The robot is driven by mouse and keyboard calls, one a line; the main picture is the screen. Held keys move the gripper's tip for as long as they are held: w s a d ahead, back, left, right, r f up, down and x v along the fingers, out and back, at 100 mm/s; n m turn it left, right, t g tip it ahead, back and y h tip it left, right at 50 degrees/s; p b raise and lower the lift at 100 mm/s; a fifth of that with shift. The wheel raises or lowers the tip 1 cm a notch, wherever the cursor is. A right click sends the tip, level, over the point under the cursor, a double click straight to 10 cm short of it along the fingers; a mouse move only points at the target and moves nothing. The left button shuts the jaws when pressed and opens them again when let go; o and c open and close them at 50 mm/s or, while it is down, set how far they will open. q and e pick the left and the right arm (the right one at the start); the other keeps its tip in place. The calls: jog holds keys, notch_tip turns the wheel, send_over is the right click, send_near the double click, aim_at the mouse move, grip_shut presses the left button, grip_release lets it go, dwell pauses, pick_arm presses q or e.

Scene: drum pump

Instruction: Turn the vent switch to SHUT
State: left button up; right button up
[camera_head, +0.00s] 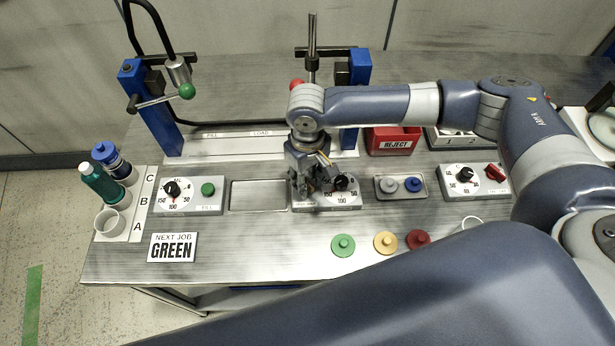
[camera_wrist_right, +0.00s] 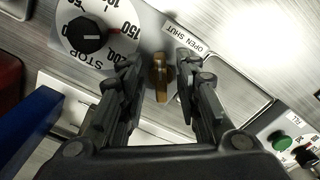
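The vent switch (camera_wrist_right: 160,76) is an amber-brown knob with a raised bar, on a grey panel beside an "OPEN SHUT" label (camera_wrist_right: 188,40). In the right wrist view its bar runs nearly up and down the picture. My right gripper (camera_wrist_right: 157,72) is open, one finger on each side of the switch, with visible gaps; I cannot tell whether either finger touches it. In the head view my right gripper (camera_head: 314,186) is over the left part of the middle dial panel (camera_head: 348,199) and hides the switch. My left gripper is not in view.
A black dial knob (camera_wrist_right: 87,36) sits close to the switch. Green, yellow and red discs (camera_head: 385,242) lie in front. A red REJECT bin (camera_head: 394,139) stands behind.

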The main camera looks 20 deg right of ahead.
aim_at(308, 182)
jog(key=shift+r, duration=0.35)
notch_tip(308, 182, up, 11)
jog(key=shift+r, duration=0.15)
dwell(0.5)
